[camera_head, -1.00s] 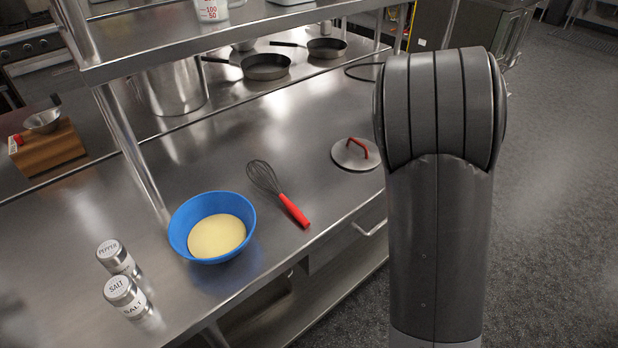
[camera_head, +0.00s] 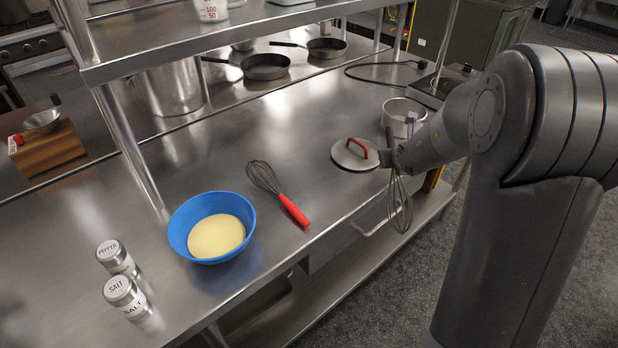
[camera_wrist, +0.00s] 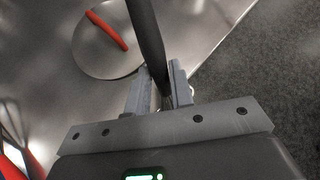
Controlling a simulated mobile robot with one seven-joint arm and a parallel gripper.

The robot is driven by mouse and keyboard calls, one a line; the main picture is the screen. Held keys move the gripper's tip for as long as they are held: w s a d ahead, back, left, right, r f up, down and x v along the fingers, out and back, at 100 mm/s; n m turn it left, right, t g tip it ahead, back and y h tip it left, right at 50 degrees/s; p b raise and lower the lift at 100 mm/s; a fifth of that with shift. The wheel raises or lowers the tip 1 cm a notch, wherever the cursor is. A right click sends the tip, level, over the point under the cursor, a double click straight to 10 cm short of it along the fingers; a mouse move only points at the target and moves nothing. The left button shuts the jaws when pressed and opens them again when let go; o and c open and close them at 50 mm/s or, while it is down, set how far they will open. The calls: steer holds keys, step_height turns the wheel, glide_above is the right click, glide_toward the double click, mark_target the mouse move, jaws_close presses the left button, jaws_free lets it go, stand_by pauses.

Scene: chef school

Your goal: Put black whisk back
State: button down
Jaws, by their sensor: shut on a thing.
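My gripper (camera_head: 390,158) is at the front edge of the steel counter, right beside the lid. It is shut on the black whisk (camera_head: 400,205), whose wire loops hang down below the gripper in front of the counter's edge. In the wrist view the black handle (camera_wrist: 146,38) runs up between the two fingers of my gripper (camera_wrist: 158,92). A second whisk, with a red handle (camera_head: 293,210), lies on the counter beside the blue bowl (camera_head: 180,232).
The steel lid with a red grip (camera_head: 345,161) lies next to my gripper, with a steel pot (camera_head: 403,108) behind it. Salt (camera_head: 127,297) and pepper (camera_head: 116,258) shakers stand at the front left. An upper shelf (camera_head: 240,40) overhangs the back. Free counter (camera_head: 290,130) lies in the middle.

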steer(key=a+r+n+y, duration=0.1)
steer(key=a+r, duration=0.6)
steer(key=r, duration=0.3)
steer(key=a+r, duration=0.6)
steer(key=r, duration=0.4)
steer(key=w+a+f, duration=0.2)
steer(key=a+f, duration=0.9)
steer(key=shift+a+f+n, duration=0.25)
steer(key=shift+a+n, duration=0.05)
steer(key=shift+w, duration=0.1)
steer(key=c, duration=1.3)
jaws_free()
steer(key=shift+o, duration=0.2)
